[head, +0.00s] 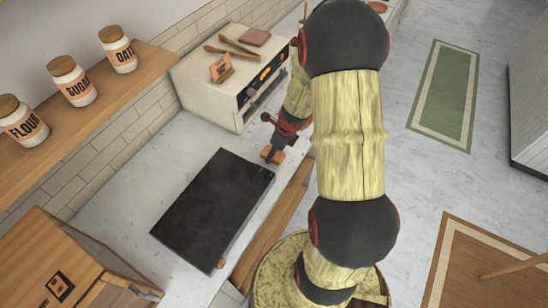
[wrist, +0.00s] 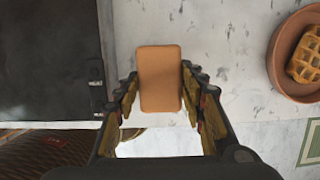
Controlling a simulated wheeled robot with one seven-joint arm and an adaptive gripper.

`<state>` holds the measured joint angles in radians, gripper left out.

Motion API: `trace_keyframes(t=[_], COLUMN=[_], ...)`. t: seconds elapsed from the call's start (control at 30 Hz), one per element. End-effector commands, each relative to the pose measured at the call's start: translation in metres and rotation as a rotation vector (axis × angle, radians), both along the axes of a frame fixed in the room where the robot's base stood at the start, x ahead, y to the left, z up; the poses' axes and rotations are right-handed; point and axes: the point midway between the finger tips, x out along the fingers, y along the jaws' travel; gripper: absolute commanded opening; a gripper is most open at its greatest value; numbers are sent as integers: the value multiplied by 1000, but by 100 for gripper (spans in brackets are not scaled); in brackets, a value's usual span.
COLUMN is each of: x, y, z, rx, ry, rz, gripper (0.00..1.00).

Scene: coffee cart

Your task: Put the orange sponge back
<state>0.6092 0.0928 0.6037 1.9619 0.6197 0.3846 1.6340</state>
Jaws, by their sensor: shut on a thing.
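The orange sponge (wrist: 160,78) is a small rounded block between the fingers of my gripper (wrist: 160,92) in the wrist view. The fingers are shut on its two long sides, and its far end sticks out past the fingertips. In the head view, the sponge (head: 271,155) is under my gripper (head: 276,147), just past the far right corner of the black cooktop, over the pale counter near its front edge. I cannot tell whether it touches the counter. My arm hides part of the counter to the right.
The black cooktop (head: 212,205) lies left of the sponge. A white toaster oven (head: 215,85) stands behind, with wooden utensils on top. A brown plate (wrist: 283,85) with a waffle (wrist: 308,57) is at right. A wooden shelf (head: 85,95) holds labelled jars.

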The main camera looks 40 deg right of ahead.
Motion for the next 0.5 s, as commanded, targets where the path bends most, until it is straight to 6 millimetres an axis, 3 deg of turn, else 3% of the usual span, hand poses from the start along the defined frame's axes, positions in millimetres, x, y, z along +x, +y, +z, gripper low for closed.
trace_keyframes(t=[0.03,0.13,0.5], x=[-1,-1,-1], y=[1,0,0], z=[-13,-24,-26], rx=[1,1,0], ry=[3,1,1], rz=[1,-1,1], gripper=[13,13,13])
